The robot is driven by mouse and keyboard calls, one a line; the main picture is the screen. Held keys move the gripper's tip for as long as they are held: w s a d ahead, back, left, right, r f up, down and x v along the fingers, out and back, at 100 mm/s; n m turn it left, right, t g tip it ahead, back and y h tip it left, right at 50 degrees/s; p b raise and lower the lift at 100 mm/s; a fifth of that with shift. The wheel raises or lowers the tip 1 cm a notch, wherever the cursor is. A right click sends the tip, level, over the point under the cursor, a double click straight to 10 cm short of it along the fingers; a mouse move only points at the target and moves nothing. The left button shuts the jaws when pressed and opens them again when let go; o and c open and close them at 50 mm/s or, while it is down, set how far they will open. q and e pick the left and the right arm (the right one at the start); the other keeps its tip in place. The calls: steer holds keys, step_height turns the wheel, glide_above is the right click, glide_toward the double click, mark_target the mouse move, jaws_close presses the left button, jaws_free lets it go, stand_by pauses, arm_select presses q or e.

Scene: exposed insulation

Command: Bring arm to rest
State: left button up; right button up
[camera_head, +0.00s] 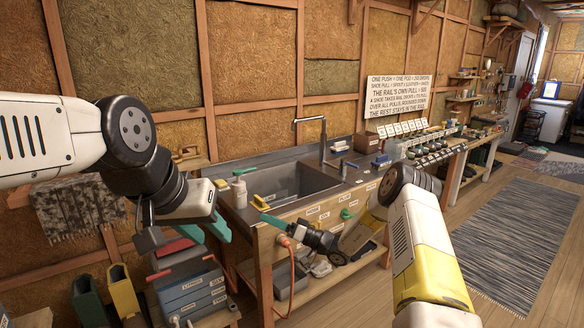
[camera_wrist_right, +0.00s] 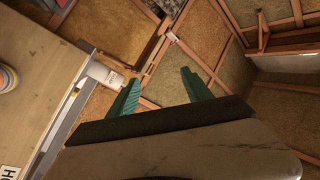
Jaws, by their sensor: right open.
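My left arm comes in from the left. Its gripper (camera_head: 205,231) points down in front of the left end of the workbench, with two teal fingers apart and nothing seen between them. My right arm, white and yellow, rises from the lower right and bends at a dark joint. Its gripper (camera_head: 272,221) reaches left along the bench front below the sink; its fingers are partly hidden in the head view. In the right wrist view the teal fingers of this gripper (camera_wrist_right: 160,80) stand wide apart and hold nothing.
A workbench with a sink (camera_head: 285,187) and tap (camera_head: 322,140) runs along the insulated wall. A white bottle (camera_head: 239,191) stands at its left end. A blue-grey toolbox (camera_head: 193,295) is below my left gripper. An orange hose (camera_head: 291,262) hangs at the bench front. Clear floor lies around the striped rug (camera_head: 515,235).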

steer(key=s+d+r+n+g+h, duration=0.2)
steer(key=s+r+g+h, duration=0.6)
steer(key=s+r, duration=1.05)
steer(key=s+d+r+m+t+h, duration=0.2)
steer(key=s+d+m+t+h, duration=0.1)
steer(key=s+d, duration=0.6)
steer(key=s+d+r+m+t+h, duration=0.2)
steer(key=s+d+m+t+h, duration=0.1)
steer(key=s+d, duration=0.7)
steer(key=s+m+h, duration=0.1)
steer(key=h, duration=0.1)
steer(key=shift+s+h, duration=0.25)
steer(key=shift+h, duration=0.05)
